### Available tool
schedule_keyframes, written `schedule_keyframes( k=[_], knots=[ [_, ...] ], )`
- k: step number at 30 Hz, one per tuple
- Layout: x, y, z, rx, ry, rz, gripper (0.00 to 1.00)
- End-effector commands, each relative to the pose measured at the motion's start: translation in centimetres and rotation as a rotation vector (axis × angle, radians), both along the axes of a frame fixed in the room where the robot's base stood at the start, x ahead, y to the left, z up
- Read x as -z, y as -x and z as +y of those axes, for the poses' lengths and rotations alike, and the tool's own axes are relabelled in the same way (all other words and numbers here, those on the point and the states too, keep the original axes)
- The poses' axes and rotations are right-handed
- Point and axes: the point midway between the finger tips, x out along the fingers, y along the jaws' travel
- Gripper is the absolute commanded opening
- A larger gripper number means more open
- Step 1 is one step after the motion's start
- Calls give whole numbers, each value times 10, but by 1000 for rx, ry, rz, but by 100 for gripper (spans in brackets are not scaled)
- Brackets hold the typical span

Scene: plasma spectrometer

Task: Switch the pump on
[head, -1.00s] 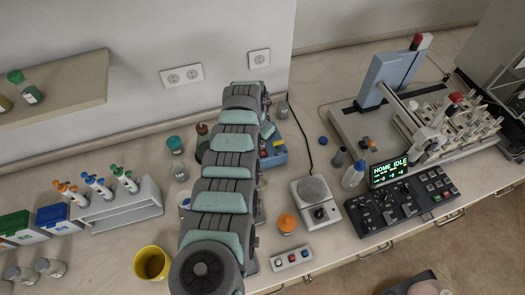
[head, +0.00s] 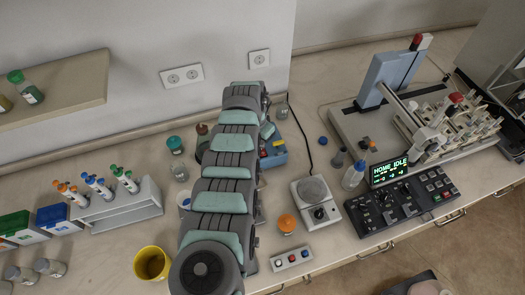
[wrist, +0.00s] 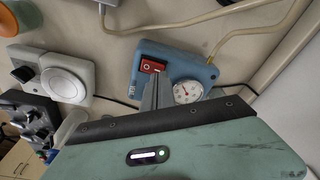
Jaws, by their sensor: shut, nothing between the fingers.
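The pump (wrist: 178,62) is a blue box with a red rocker switch (wrist: 152,66) and a round white dial gauge (wrist: 187,91), seen in the wrist view. Hoses run from its end and side. My gripper (wrist: 157,82) is shut and empty, with its narrow fingertips pointing at the pump just beside the red switch. I cannot tell whether the tips touch the switch or which way it is set. In the head view, part of the blue pump (head: 273,153) shows to the right of my arm, which hides the rest and my gripper.
A black control panel (head: 402,202) is farther right. A tube rack (head: 122,208) and yellow cup (head: 152,263) stand left. Wall sockets (head: 182,76) are behind.

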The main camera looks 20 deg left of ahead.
Motion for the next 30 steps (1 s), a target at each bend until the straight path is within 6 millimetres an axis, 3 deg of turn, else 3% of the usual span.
schedule_keyframes(
  k=[30],
  knots=[
    [8,0,0,0,0,0,0]
  ],
)
